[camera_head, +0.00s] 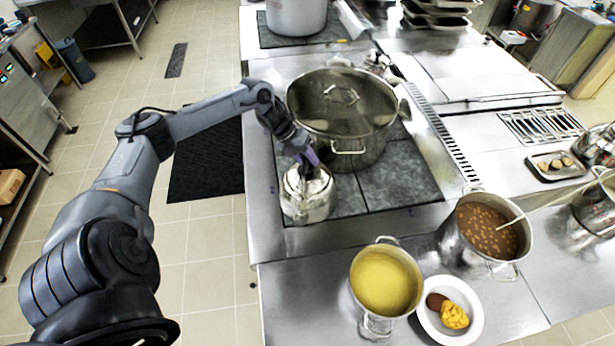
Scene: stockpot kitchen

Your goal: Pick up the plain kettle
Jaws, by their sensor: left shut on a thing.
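The plain kettle (306,203) is a shiny metal vessel at the near left corner of the dark tiled cooktop (395,180). My left gripper (307,172) reaches down onto its top from the upper left and is shut on it, seemingly at the handle. The gripper hides part of the kettle's lid and handle. I cannot tell whether the kettle's base touches the cooktop. My right gripper is not in view.
A large lidded stockpot (341,140) stands just behind the kettle. In front are a pot of yellow soup (386,285), a white plate (433,333) with food, and a pot of brown stew (460,235). Floor is open on the left, with a black mat (208,160).

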